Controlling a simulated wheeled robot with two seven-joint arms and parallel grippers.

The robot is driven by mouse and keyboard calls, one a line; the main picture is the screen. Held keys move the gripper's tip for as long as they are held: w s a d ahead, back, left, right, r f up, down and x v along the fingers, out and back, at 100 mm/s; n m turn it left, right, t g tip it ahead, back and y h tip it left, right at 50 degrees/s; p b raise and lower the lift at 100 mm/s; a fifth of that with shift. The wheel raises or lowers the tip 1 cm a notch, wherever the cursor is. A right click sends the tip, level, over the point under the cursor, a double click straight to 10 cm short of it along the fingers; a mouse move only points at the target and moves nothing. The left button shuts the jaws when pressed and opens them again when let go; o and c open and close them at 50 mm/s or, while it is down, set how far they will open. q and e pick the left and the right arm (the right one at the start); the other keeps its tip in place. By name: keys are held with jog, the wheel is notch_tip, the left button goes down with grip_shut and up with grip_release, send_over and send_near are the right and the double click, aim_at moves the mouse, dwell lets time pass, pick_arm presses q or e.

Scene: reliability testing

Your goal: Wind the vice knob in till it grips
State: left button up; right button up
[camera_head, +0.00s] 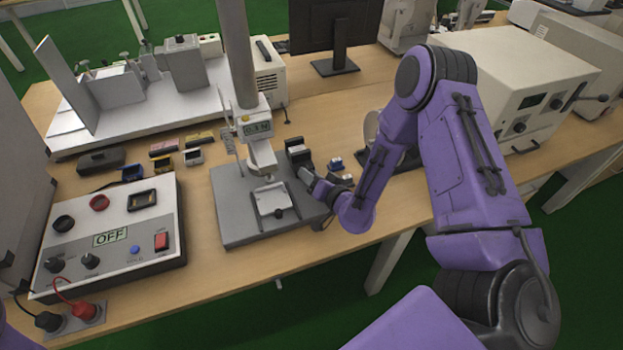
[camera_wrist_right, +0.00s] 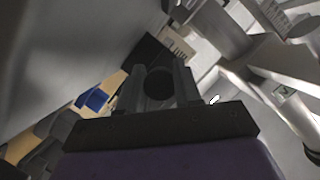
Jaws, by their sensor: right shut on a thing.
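The vice (camera_head: 271,200) is a small silver fixture on the grey base plate of the test stand, below the stand's hanging head. My right gripper (camera_head: 304,174) is at the right side of the stand, by the vice. In the right wrist view, the gripper (camera_wrist_right: 159,88) is shut on the round black vice knob (camera_wrist_right: 160,84), which sits between its two fingers. I cannot tell how far apart the vice jaws are. My left gripper is not in view.
The test stand's column (camera_head: 237,55) rises behind the vice, with a small display (camera_head: 257,128) reading about 0.3 N. A control box (camera_head: 112,237) showing OFF stands at left. Small blue-topped items (camera_head: 338,168) sit right of the gripper. The table's front edge is close.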

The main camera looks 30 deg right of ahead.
jog(key=shift+m, duration=0.3)
dwell(0.4)
jog(key=o, duration=1)
jog(key=shift+o, duration=0.2)
jog(key=b+v, duration=0.2)
jog(key=v, duration=0.8)
jog(key=shift+s, duration=0.3)
jog(key=shift+d, duration=0.1)
